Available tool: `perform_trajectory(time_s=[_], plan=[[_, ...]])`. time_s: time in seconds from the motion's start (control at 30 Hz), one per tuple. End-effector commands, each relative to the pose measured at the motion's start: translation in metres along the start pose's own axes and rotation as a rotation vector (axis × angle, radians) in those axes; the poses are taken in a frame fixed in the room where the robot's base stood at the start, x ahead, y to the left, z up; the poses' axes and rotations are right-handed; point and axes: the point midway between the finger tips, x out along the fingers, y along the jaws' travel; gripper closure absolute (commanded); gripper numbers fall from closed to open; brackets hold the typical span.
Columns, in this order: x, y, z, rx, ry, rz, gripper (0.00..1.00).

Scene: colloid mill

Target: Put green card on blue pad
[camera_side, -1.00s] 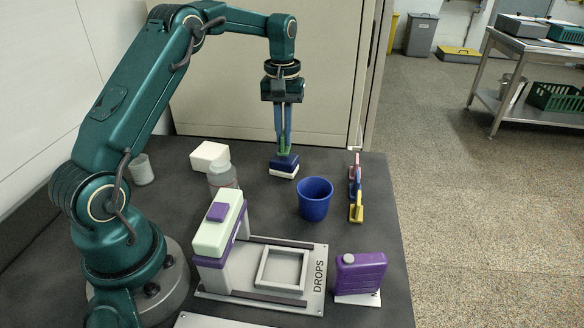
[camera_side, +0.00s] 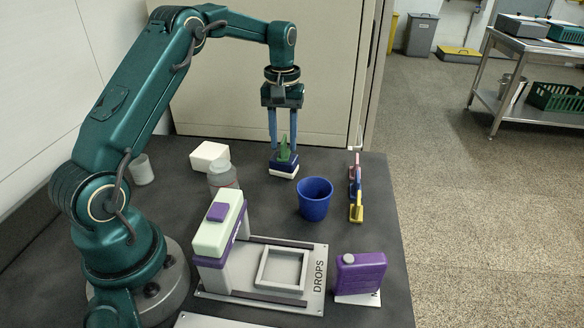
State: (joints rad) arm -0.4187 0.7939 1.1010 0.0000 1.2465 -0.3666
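The green card (camera_side: 284,150) is a small upright green piece that stands on the dark blue pad (camera_side: 284,163). The pad lies on a white block (camera_side: 283,173) at the back of the table. My gripper (camera_side: 282,143) is above and around the green card, with its two long blue fingers spread apart, one on each side. The fingers look clear of the card. The gripper is open and holds nothing.
A blue cup (camera_side: 315,199) stands in front of the pad. Pink, blue and yellow upright pieces (camera_side: 356,195) stand to the right. A purple jug (camera_side: 360,273) and a grey machine (camera_side: 219,240) stand in front.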

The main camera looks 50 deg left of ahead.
Motion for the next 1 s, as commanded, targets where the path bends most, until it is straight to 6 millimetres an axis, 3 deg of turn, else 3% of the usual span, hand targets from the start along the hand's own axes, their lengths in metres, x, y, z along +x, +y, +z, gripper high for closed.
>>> perform_trajectory(time_s=[0.33,0.73,0.87,1.0], plan=[[-0.052,0.0,-0.001,0.0,0.006,0.002,0.63],[-0.079,0.002,0.003,0.013,0.009,0.003,0.63],[-0.096,0.008,0.019,0.072,0.044,0.017,0.63],[-0.12,0.015,0.051,0.181,0.108,0.043,0.63]])
